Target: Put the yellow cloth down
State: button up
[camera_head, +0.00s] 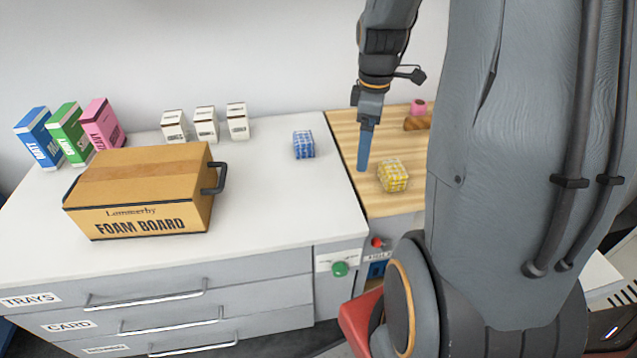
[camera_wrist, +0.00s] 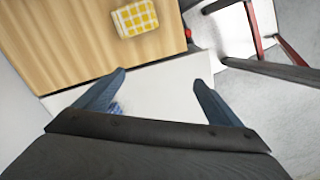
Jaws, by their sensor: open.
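The yellow cloth (camera_head: 393,176) is a folded, yellow-and-white checked block. It lies on the wooden top (camera_head: 345,133) at the right of the white counter. My gripper (camera_head: 362,168) is above the wooden top, just left of the cloth in the head view, with its fingers pointing down. In the wrist view the cloth (camera_wrist: 136,18) lies beyond the fingertips, near the wood's edge. My gripper (camera_wrist: 158,82) is open there, with nothing between its blue fingers. The cloth is apart from the fingers.
A blue checked cloth (camera_head: 303,144) lies on the white counter (camera_head: 270,205). A foam board box (camera_head: 140,190) with a dark handle stands at left. Several cartons (camera_head: 205,124) stand along the back. A pink item (camera_head: 418,107) and a brown object (camera_head: 416,124) sit at the back of the wood.

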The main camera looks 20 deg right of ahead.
jog(key=s+a+m, duration=0.4)
jog(key=a+m, duration=0.1)
jog(key=a, duration=0.3)
jog(key=s+a+m, duration=0.5)
jog(key=a, duration=0.4)
jog(key=shift+a+r+t, duration=0.15)
jog(key=shift+a+t, duration=0.15)
jog(key=shift+t, duration=0.1)
jog(key=shift+o, duration=0.4)
jog(key=shift+w, duration=0.1)
jog(key=m+g+b, duration=0.1)
jog(key=m+b, duration=0.1)
jog(key=m, duration=1.9)
send_over(395, 167)
jog(key=f, duration=0.6)
jog(key=shift+s+d+f, duration=0.15)
jog(key=shift+s+d, duration=0.05)
jog(key=shift+d, duration=0.1)
jog(key=shift+w+a+f+p, duration=0.15)
jog(key=shift+f+p, duration=0.5)
jog(key=shift+f, duration=1.25)
jog(key=shift+w+a+f+p, duration=0.1)
jog(key=shift+f+p, duration=0.55)
jog(key=shift+f, duration=1.25)
